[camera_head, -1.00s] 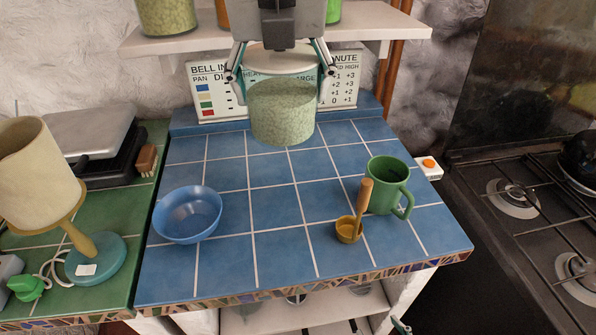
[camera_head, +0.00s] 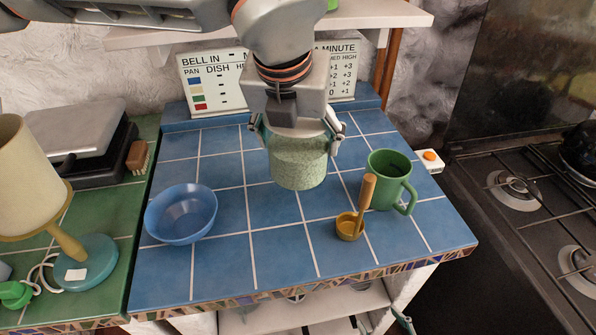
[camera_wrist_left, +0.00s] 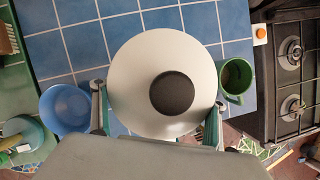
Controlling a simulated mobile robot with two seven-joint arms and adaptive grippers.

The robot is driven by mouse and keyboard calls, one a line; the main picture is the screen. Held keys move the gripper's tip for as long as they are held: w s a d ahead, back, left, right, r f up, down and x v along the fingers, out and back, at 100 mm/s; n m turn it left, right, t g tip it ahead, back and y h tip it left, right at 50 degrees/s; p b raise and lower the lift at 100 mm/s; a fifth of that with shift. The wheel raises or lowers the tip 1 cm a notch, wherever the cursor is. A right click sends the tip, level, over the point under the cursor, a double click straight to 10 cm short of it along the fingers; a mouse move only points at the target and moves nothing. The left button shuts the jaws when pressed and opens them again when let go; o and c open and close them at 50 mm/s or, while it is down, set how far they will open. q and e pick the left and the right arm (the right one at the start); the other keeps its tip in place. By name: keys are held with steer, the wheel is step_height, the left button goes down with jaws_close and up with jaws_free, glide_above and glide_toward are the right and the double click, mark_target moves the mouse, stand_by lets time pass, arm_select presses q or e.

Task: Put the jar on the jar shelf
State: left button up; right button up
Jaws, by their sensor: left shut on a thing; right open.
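The jar (camera_head: 299,165) is pale green and speckled; in the left wrist view its round white lid (camera_wrist_left: 135,75) has a dark centre knob. My left gripper (camera_head: 299,138) comes down from above and is shut around the jar's upper part, fingers on both sides. The jar is upright over the blue tiles; I cannot tell whether it touches them. The jar shelf (camera_head: 395,14) is the white board on the back wall, largely hidden by my left arm. My right gripper (camera_head: 381,324) shows only as fingertips at the bottom edge, open and apart.
A blue bowl (camera_head: 181,214) stands left of the jar. A green mug (camera_head: 385,180) and a yellow scoop (camera_head: 347,227) stand to its right. A sign (camera_head: 212,80) leans at the back. A lamp (camera_head: 28,180) is at far left, a stove (camera_head: 520,200) at right.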

arm_select(q)
steer(key=shift+f, duration=3.75)
steer(key=shift+f, duration=0.1)
steer(key=shift+f+b, duration=0.1)
steer(key=shift+b, duration=0.2)
steer(key=o, duration=2.1)
